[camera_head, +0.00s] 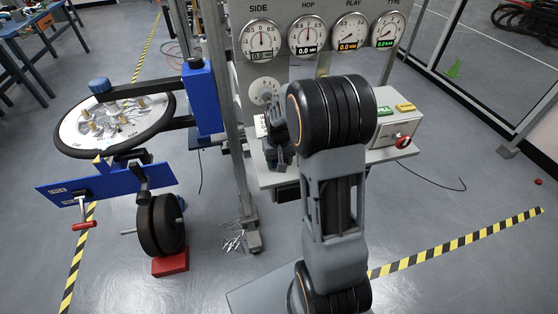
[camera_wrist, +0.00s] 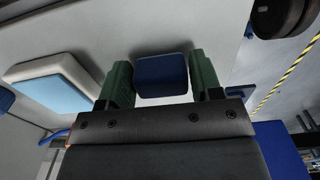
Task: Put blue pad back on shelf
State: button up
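In the wrist view, the dark blue pad (camera_wrist: 162,76) sits between the two green fingers of my gripper (camera_wrist: 162,80). The fingers are close against its left and right sides, with no clear gap, so my gripper looks shut on it. A pale grey surface is behind the pad; whether the pad touches it cannot be told. In the head view, my gripper (camera_head: 278,140) is over the grey shelf (camera_head: 272,179) below the gauges, partly behind my arm. The pad cannot be made out in that view.
A white block with a light blue face (camera_wrist: 55,85) lies left of my gripper. Gauges (camera_head: 306,36) stand behind the shelf. A control box (camera_head: 395,125) with a red knob is on the right.

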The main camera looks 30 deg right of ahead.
jog(key=o, duration=0.3)
jog(key=shift+r, duration=0.1)
notch_tip(320, 180, up, 12)
jog(key=shift+s+a+r+n+t, duration=0.25)
jog(key=shift+s+a+n+t, duration=0.3)
jog(key=shift+s+a, duration=1.6)
jog(key=shift+s+a+r+n+t, duration=0.3)
jog(key=shift+s+a+t, duration=0.55)
jog(key=shift+s, duration=2.25)
jog(key=shift+s+a+r+n+t, duration=0.2)
jog(key=shift+s+a+n+t, duration=0.25)
jog(key=shift+s+a, duration=1.75)
jog(key=shift+s+d, duration=0.45)
